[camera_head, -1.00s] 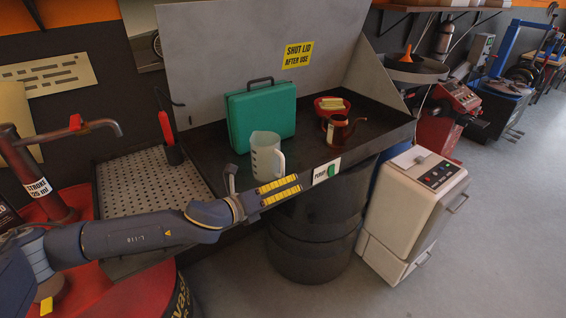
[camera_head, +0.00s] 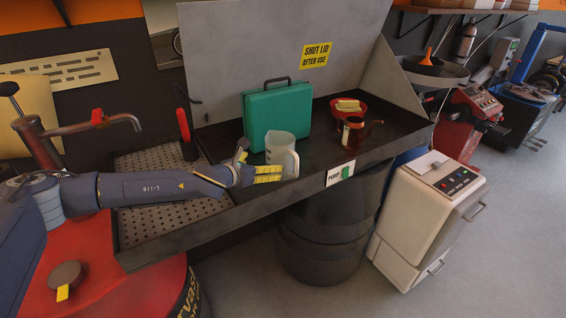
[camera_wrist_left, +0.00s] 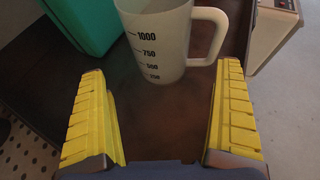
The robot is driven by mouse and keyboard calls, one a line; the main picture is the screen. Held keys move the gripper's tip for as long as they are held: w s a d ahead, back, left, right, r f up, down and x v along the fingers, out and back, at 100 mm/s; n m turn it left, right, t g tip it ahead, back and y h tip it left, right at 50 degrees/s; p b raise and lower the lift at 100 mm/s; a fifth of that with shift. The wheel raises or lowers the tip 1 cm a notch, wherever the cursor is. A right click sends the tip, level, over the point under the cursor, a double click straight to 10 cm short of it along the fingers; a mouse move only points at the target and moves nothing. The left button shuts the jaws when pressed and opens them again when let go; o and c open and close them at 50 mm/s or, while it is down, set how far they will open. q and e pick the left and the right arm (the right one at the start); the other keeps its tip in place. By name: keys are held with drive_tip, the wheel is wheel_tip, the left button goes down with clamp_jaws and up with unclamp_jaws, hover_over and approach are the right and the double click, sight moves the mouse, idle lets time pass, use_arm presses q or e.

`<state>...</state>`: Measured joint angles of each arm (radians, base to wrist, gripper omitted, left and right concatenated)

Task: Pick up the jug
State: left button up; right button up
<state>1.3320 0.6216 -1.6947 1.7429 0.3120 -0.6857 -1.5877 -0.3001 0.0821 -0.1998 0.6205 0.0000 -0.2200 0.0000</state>
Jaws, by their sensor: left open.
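The jug (camera_head: 281,150) is a translucent white measuring jug with a handle, upright on the dark tray. In the left wrist view the jug (camera_wrist_left: 158,38) stands ahead between the fingers, its handle to the right and black volume marks facing me. My left gripper (camera_head: 262,172) is at the jug's near side in the head view. In the wrist view its yellow-padded fingers (camera_wrist_left: 162,120) are wide apart, with nothing between them; the jug lies beyond the tips. My right gripper is not in view.
A green case (camera_head: 277,115) stands close behind the jug. To the right are a copper-coloured can (camera_head: 352,133) and a red bowl (camera_head: 349,107). The tray's raised rim (camera_head: 250,203) runs along the front. A red-handled tool (camera_head: 184,125) stands at left.

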sight(279, 160)
use_arm(q)
drive_tip(key=shift+x, duration=5.75)
drive_tip(key=shift+c, duration=0.2)
drive_tip(key=c, duration=1)
